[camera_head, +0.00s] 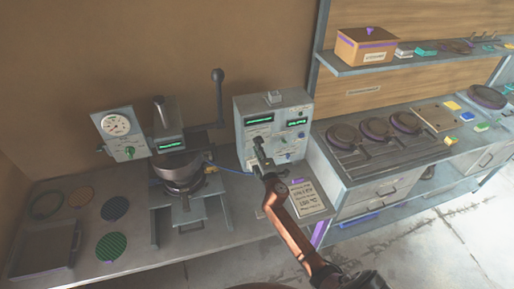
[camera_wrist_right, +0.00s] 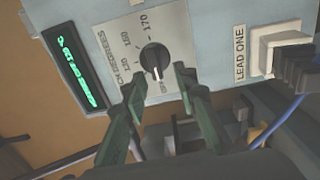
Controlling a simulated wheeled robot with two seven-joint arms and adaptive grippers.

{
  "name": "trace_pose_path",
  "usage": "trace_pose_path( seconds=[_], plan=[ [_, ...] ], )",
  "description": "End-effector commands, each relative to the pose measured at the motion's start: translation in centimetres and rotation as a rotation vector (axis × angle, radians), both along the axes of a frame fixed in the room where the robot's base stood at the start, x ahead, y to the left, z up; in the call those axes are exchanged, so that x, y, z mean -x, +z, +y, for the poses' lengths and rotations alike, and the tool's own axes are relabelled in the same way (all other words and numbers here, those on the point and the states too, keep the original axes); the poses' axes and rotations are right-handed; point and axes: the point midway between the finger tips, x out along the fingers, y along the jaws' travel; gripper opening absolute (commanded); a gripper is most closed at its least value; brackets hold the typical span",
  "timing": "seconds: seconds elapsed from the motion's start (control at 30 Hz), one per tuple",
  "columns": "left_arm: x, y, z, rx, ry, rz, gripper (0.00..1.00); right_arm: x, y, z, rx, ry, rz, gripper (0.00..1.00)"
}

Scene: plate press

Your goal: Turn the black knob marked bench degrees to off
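In the head view my right gripper (camera_head: 262,156) is at the box's front and hides the knob. My left gripper is not in view.
A green-lit display (camera_wrist_right: 77,72) is beside the dial, and a white LEAD ONE socket (camera_wrist_right: 278,46) with a black plug and blue cable is on the other side. A press (camera_head: 178,170) stands left of the box. A lettered plaque (camera_head: 309,198) lies in front.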

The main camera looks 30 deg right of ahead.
Motion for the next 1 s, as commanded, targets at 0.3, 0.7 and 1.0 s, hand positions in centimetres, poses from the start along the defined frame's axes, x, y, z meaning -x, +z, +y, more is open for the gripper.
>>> trace_pose_path(
  seconds=[0.3, 0.7, 1.0],
  plan=[
    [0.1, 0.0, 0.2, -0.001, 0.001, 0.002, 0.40, 0.5, 0.1, 0.0, 0.000, -0.001, -0.001, 0.27],
    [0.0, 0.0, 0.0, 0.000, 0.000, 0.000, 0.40, 7.9, -0.1, 1.8, -0.001, -0.001, 0.001, 0.27],
    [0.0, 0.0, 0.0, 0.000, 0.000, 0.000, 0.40, 11.4, 0.0, 2.7, -0.001, -0.001, 0.000, 0.27]
  ],
)
